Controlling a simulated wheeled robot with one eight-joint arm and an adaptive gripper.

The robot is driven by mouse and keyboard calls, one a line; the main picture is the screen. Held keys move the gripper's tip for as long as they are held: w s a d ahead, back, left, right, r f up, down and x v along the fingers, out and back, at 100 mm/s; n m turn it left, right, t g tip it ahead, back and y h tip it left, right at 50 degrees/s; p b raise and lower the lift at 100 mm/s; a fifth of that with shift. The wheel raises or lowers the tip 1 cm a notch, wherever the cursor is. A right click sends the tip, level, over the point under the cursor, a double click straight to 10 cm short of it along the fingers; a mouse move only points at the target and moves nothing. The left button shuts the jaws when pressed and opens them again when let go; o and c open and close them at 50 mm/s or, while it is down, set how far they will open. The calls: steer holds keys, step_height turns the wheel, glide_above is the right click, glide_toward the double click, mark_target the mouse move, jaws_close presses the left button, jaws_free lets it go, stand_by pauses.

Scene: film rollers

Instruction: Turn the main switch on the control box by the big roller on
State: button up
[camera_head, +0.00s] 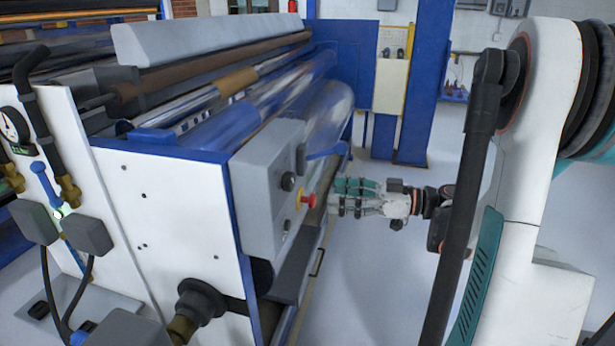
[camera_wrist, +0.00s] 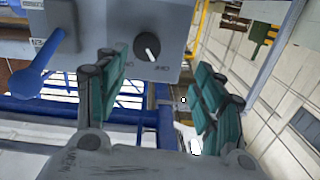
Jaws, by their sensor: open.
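The grey control box (camera_head: 262,190) is fixed to the near end of the roller machine, beside the big roller (camera_head: 325,110). In the wrist view the box (camera_wrist: 110,20) fills the top and carries a round black switch (camera_wrist: 147,47) with a white pointer line. Small markings sit beside the switch, too blurred to read surely. In the head view a black knob (camera_head: 288,181) and a red button (camera_head: 309,200) show on the box's right face. My gripper (camera_head: 335,197) is just right of this face. Its teal fingers (camera_wrist: 162,75) are open and empty, apart from the switch, which appears between them.
A blue lever (camera_wrist: 40,68) sticks out left of the switch in the wrist view, close to my left finger. A blue post (camera_head: 424,80) stands behind. Floor to the right of the machine (camera_head: 375,260) is clear.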

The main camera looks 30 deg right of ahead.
mark_target(294, 182)
steer(key=shift+t, duration=0.5)
steer(key=x, duration=0.3)
steer(key=b+x, duration=0.1)
steer(key=x, duration=0.3)
steer(key=w+d+b+x, duration=0.1)
steer(key=x, duration=0.3)
steer(key=shift+w+a+r, duration=0.1)
steer(key=shift+w, duration=0.2)
steer(key=c, duration=1)
